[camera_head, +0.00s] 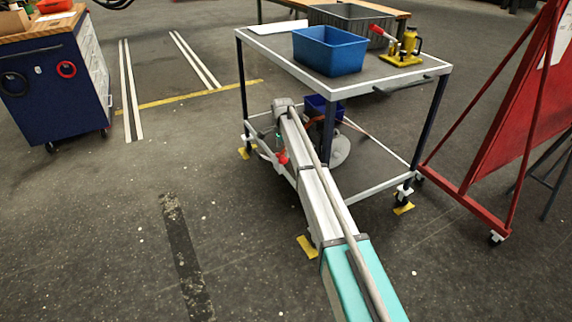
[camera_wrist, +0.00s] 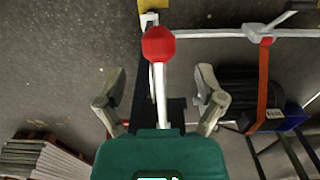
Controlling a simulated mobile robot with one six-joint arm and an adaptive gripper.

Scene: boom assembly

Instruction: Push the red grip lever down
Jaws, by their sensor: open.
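The red grip (camera_wrist: 158,43) is a rounded red knob on a thin white lever rod (camera_wrist: 160,95), at the upper middle of the wrist view. My gripper (camera_wrist: 158,92) is open, one finger to the left of the rod and one to the right, with gaps on both sides. The knob shows beyond the fingertips. I cannot tell how far in depth the fingers are from the rod. The rod's lower end is hidden behind my gripper's teal body. In the head view, a small red part (camera_head: 282,157) shows beside the far end of my arm, near the cart's lower shelf; it may be this grip.
The wheeled cart (camera_head: 262,50) carries a blue bin (camera_head: 330,52) and a yellow jack (camera_head: 403,56) with a red handle. A motor-like dark part with an orange strap (camera_wrist: 262,85) lies right of my gripper. A red frame (camera_head: 480,205) stands right.

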